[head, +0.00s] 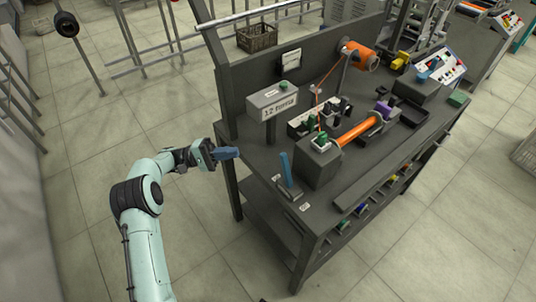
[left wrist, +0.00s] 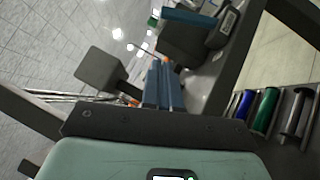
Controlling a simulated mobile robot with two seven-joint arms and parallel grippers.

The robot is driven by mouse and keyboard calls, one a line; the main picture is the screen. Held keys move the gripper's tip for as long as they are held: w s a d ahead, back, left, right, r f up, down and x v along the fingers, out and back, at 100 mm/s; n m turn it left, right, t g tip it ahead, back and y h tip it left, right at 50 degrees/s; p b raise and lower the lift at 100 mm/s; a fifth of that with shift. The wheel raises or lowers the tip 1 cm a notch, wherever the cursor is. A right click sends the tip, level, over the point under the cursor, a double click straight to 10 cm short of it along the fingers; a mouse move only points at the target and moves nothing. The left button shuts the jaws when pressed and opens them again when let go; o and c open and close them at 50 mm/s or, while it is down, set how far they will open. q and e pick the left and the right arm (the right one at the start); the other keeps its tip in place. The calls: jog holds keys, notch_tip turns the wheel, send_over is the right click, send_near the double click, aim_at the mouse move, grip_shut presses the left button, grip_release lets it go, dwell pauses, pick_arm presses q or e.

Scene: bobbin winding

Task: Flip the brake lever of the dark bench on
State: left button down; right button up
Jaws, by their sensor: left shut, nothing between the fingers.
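The dark bench (head: 262,178) stands in the middle of the head view. Its brake lever (head: 286,168), a blue bar on a dark base, rises near the bench's near left corner. It stands close to upright, its top leaning slightly left. Small white labels lie by its base, too small to read. My left gripper (head: 228,153), with blue fingers, is shut and empty, just off the bench's left edge, left of the lever and apart from it. The shut fingers also show in the left wrist view (left wrist: 162,84). My right gripper is not in view.
A grey box labelled "12 Emma" (head: 272,100) stands behind the lever. Right of the lever are a dark block (head: 318,165) and an orange roller (head: 360,131). Colored spools sit on a shelf below the bench top. Floor left of the bench is clear around my arm.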

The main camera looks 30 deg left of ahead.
aim_at(281, 157)
pick_arm(q)
jog(key=x, duration=0.8)
jog(key=shift+w+d+r, duration=0.1)
jog(key=shift+d, duration=0.2)
jog(key=shift+s+d+r, duration=0.15)
jog(key=shift+d+r, duration=0.1)
jog(key=shift+d, duration=0.45)
jog(key=shift+s+d+r, duration=0.2)
jog(key=shift+d+r, duration=0.05)
jog(key=shift+d, duration=0.4)
jog(key=shift+s+d+r, duration=0.15)
jog(key=shift+d+r, duration=0.1)
jog(key=shift+d, duration=0.45)
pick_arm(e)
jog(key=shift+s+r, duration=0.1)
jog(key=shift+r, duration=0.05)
pick_arm(q)
jog(key=shift+d+r, duration=0.1)
jog(key=shift+r, duration=0.05)
